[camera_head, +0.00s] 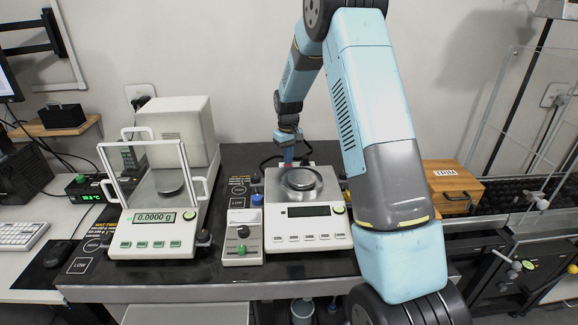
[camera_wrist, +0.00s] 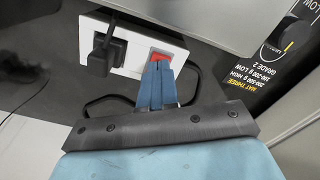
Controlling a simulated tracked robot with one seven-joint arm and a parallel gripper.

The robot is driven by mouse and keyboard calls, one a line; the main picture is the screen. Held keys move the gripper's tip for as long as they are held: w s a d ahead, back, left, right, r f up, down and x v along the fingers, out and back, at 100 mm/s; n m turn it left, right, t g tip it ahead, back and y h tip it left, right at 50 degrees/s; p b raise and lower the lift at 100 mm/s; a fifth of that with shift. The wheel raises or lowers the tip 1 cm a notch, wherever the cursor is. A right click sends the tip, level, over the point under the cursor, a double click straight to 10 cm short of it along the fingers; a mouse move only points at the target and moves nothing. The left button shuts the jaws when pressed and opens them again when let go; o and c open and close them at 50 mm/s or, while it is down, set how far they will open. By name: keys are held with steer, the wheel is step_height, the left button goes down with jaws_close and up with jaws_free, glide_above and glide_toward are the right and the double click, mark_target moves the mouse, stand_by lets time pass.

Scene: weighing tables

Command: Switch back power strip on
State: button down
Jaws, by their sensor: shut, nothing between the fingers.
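The back power strip (camera_wrist: 133,62) is a white block with a black plug (camera_wrist: 103,52) in it and a red switch (camera_wrist: 160,55) at its right end, in the wrist view. My gripper (camera_wrist: 160,68) is shut and empty. Its blue fingertips are at the red switch and cover its lower part; I cannot tell whether they touch it. Whether the switch is on or off is not clear. In the head view my gripper (camera_head: 287,157) is down behind the right balance (camera_head: 303,207), which hides most of the strip.
The right balance has a dark display. The left balance (camera_head: 158,220) with a glass shield reads 0.0000 g. A grey control box (camera_head: 243,240) with knobs stands between them. A black cable (camera_wrist: 40,103) runs beside the strip. A wooden box (camera_head: 450,182) is at right.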

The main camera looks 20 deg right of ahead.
steer(key=shift+f, duration=0.85)
stand_by(1.0)
steer(key=shift+r, duration=3.5)
